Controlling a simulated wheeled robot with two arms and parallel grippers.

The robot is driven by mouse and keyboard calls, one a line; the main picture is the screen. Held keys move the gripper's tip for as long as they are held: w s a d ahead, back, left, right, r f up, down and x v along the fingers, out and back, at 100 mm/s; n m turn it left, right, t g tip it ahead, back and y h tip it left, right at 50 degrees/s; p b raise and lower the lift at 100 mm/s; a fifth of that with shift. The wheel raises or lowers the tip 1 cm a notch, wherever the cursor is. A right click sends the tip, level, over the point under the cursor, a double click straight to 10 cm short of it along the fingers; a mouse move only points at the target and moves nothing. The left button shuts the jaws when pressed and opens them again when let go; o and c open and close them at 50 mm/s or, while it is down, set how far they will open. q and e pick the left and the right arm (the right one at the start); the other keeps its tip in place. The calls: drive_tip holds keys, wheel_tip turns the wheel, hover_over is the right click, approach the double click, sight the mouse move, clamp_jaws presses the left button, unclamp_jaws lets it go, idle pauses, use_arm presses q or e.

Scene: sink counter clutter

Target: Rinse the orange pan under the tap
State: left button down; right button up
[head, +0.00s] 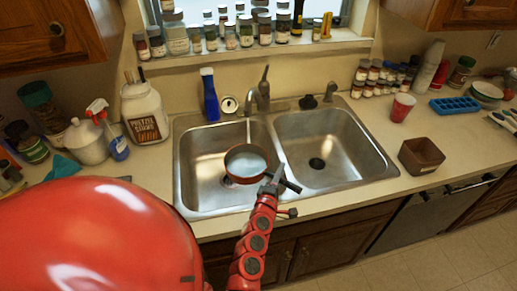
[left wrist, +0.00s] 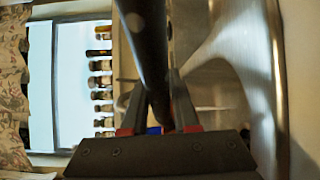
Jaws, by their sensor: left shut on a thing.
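The orange pan (head: 229,158) is over the left sink basin (head: 195,178), with its opening upward and a pale surface inside. The tap (head: 263,90) stands behind the basins, and a thin pale stream (head: 248,131) runs from its spout down to the pan. My left gripper (head: 279,181) is at the front right of the pan, shut on its dark handle. In the left wrist view the dark handle (left wrist: 150,50) passes between the fingers (left wrist: 158,112). The pan's underside is hidden. My right gripper is not in view.
The right basin (head: 345,150) is empty. A blue bottle (head: 209,95) stands behind the left basin. Jars line the sill.

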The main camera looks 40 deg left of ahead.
use_arm(q)
drive_tip(key=shift+r, duration=0.1)
drive_tip(key=shift+s+d+r+p, duration=0.25)
drive_tip(key=shift+s+r+p, duration=0.2)
drive_tip(key=shift+r+p, duration=0.35)
drive_tip(key=shift+s+d+r+p, duration=0.25)
drive_tip(key=shift+s+r+p, duration=0.25)
drive_tip(key=shift+r, duration=0.4)
drive_tip(key=shift+s+d+r+p, duration=0.25)
drive_tip(key=shift+s+r+p, duration=0.1)
drive_tip(key=shift+r+p, duration=0.5)
